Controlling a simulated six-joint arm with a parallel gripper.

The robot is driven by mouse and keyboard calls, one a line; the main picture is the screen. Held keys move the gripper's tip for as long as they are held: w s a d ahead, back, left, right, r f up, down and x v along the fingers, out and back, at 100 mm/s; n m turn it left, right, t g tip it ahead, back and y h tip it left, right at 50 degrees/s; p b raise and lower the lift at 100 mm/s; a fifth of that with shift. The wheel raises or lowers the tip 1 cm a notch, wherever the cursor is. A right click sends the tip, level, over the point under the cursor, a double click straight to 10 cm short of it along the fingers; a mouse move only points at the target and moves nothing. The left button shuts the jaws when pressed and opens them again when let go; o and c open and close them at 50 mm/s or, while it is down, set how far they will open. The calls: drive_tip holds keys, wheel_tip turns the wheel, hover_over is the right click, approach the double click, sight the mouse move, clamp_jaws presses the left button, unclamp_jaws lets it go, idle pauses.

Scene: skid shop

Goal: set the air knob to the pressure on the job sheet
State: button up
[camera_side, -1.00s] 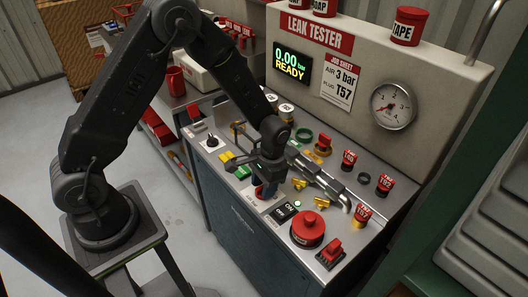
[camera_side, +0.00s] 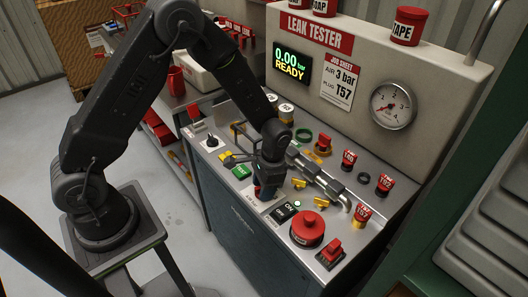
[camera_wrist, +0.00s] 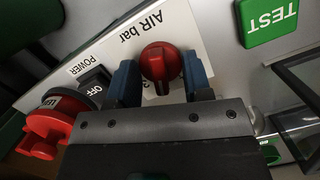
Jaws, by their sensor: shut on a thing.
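The red air knob (camera_wrist: 160,62) sits on a white plate (camera_wrist: 186,33) marked "AIR bar" in the wrist view. My gripper (camera_wrist: 161,78) has its blue fingers on either side of the knob and is shut on it. A figure, apparently a 3, shows partly beside the knob; the rest of the scale is hidden by my gripper. I cannot tell which value the knob points to. The job sheet (camera_side: 339,83) reads AIR 3 bar, PLUG T57.
The display (camera_side: 292,64) reads 0.00 bar READY. A green TEST button (camera_wrist: 267,17) is near the knob. The power switch (camera_wrist: 95,84) and a red mushroom button (camera_side: 307,229) lie on the other side. Metal pipework (camera_side: 322,180) runs behind my gripper. A gauge (camera_side: 393,106) is above.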

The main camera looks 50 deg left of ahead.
drive_tip(key=shift+a+m, duration=0.1)
drive_tip(key=shift+m, duration=0.8)
drive_tip(key=shift+m+y, duration=0.4)
drive_tip(key=shift+m, duration=0.7)
drive_tip(key=shift+r, duration=0.1)
drive_tip(key=shift+w+m+t, duration=0.1)
drive_tip(key=shift+m+t, duration=0.2)
drive_tip(key=shift+m, duration=0.8)
drive_tip(key=shift+o, duration=1)
drive_tip(key=shift+r, duration=3.7)
